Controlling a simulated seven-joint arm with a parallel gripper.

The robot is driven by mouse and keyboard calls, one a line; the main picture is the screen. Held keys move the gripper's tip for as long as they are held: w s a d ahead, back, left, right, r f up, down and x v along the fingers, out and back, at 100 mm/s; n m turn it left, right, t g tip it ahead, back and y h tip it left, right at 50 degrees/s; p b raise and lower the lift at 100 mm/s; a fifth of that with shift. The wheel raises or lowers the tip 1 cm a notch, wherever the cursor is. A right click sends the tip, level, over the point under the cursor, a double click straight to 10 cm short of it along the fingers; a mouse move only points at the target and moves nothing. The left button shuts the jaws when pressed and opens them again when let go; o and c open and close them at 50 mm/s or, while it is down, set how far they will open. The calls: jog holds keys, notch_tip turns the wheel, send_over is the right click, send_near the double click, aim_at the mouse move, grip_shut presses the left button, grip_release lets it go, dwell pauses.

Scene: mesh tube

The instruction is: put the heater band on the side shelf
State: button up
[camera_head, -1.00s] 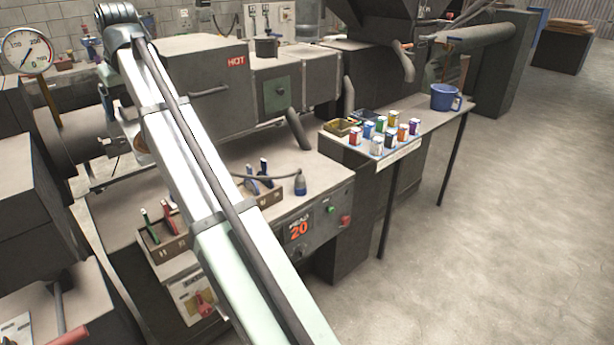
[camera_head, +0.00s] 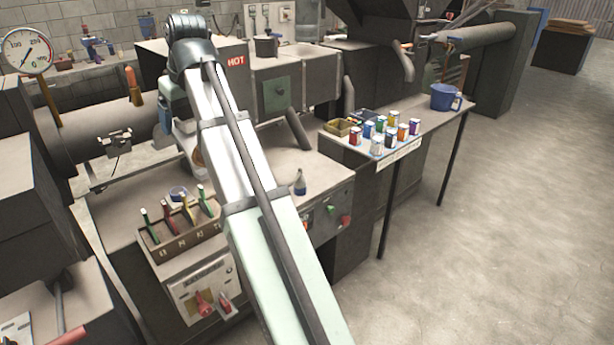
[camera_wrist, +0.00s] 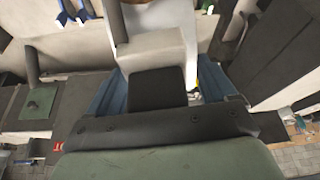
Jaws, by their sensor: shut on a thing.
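My gripper (camera_head: 188,140) hangs over the machine bench, partly hidden by my arm. A small coppery curved edge, which looks like the heater band (camera_head: 198,157), shows at its lower end; most of it is hidden. In the wrist view the dark pad and grey finger of my gripper (camera_wrist: 158,85) fill the middle, with a pale surface behind them, and the grip itself is hard to make out. The side shelf (camera_head: 436,119) stands to the right on thin dark legs, apart from my gripper.
A rack of coloured-handled tools (camera_head: 180,236) sits at the bench front. The dark barrel (camera_head: 85,125) lies left. The floor (camera_head: 520,200) at right is clear.

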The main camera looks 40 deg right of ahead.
jog(key=w+d+f+n+g+y, duration=0.1)
jog(key=w+d+f+n, duration=0.25)
jog(key=d, duration=0.35)
jog(key=w+d+f+n+y, duration=0.15)
jog(key=w+d, duration=0.25)
jog(key=d, duration=0.4)
jog(key=w+d+f+n+g, duration=0.1)
jog(key=w+d+f+n, duration=0.25)
jog(key=d, duration=0.35)
jog(key=w+d+f+n+g, duration=0.1)
jog(key=d+f+n, duration=0.3)
jog(key=d+f, duration=0.5)
jog(key=d+f+n+g+y, duration=0.1)
jog(key=d+f+n, duration=0.3)
jog(key=d+f, duration=0.6)
jog(key=shift+w+d+g, duration=0.3)
jog(key=shift+w+d, duration=0.1)
jog(key=shift+d, duration=2.55)
jog(key=shift+f+y, duration=0.2)
jog(key=shift+y, duration=0.05)
jog(key=o, duration=1.6)
jog(key=shift+f, duration=0.1)
jog(key=shift+c, duration=0.2)
